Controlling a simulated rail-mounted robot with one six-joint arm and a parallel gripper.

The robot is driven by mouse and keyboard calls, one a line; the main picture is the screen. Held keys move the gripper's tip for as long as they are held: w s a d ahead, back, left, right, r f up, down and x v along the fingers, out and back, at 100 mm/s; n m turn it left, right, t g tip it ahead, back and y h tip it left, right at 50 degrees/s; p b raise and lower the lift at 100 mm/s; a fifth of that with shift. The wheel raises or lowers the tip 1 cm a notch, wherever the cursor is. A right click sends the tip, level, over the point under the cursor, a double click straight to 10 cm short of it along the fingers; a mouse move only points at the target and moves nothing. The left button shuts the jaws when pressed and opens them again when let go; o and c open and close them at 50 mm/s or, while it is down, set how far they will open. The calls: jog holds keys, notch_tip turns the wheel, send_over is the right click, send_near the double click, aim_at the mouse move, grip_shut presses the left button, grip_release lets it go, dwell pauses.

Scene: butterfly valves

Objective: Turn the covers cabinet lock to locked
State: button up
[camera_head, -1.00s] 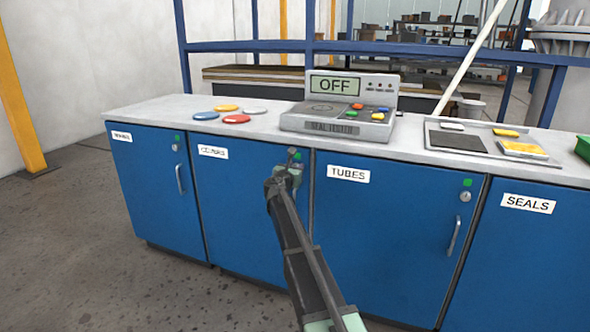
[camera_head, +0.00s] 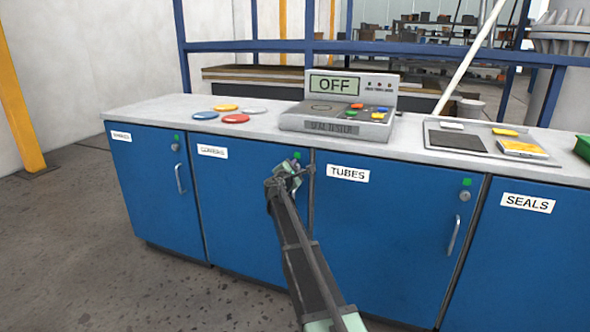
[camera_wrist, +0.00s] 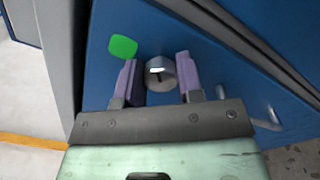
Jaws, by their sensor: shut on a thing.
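The covers cabinet (camera_head: 245,215) is a blue door with a white label, left of the tubes door. Its lock (camera_wrist: 160,71) is a small round silver cylinder with a dark slot, seen between my fingers in the wrist view. My gripper (camera_wrist: 157,76) is shut on the lock, one finger on each side, and is rolled relative to the door. In the head view my gripper (camera_head: 287,174) is at the door's upper right and hides the lock. A green light (camera_wrist: 122,47) is lit beside the lock and also shows in the head view (camera_head: 297,155).
The door's handle (camera_wrist: 264,118) is near the lock. The tubes door (camera_head: 375,235) is to the right, with its own lock, handle and green light. On the counter (camera_head: 160,110) stand a seal tester (camera_head: 340,105) reading OFF, several coloured discs and a tray (camera_head: 480,145).

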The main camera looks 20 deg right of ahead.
jog(key=m, duration=0.3)
jog(key=shift+m, duration=0.4)
jog(key=shift+f+m, duration=0.1)
jog(key=shift+m, duration=1.9)
jog(key=o, duration=0.9)
jog(key=shift+s, duration=0.1)
jog(key=v, duration=1)
jog(key=shift+s+a, duration=0.2)
jog(key=shift+a, duration=0.05)
